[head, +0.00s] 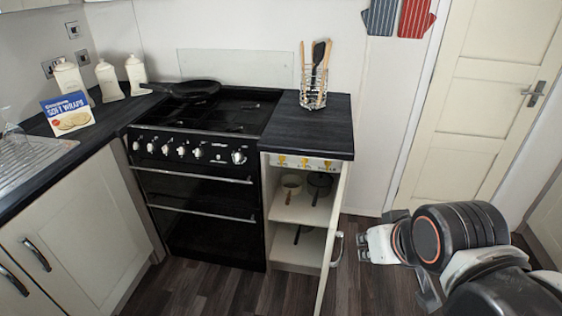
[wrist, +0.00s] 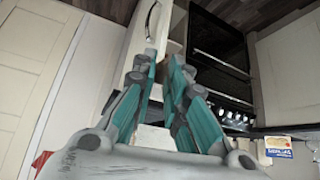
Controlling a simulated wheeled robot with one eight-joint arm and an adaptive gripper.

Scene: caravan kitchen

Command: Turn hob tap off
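Several yellow taps sit in a row on a pale strip at the top of the open cupboard (head: 296,212), right of the cooker. The left tap (head: 281,160), middle tap (head: 304,162) and right tap (head: 327,163) have small labels below them that I cannot read, so I cannot tell which is the hob tap. My gripper (head: 363,245) is lower and to the right, outside the open cupboard door (head: 332,240), apart from the taps. In the wrist view my gripper (wrist: 164,58) shows its teal fingers partly apart with nothing between them. The taps are not clear there.
The cupboard door, with its handle (head: 337,249), stands open between my gripper and the shelves, which hold pans. The black cooker (head: 200,180) has knobs and a frying pan on top. A utensil rack (head: 313,88) stands on the counter (head: 308,125). Floor in front is clear.

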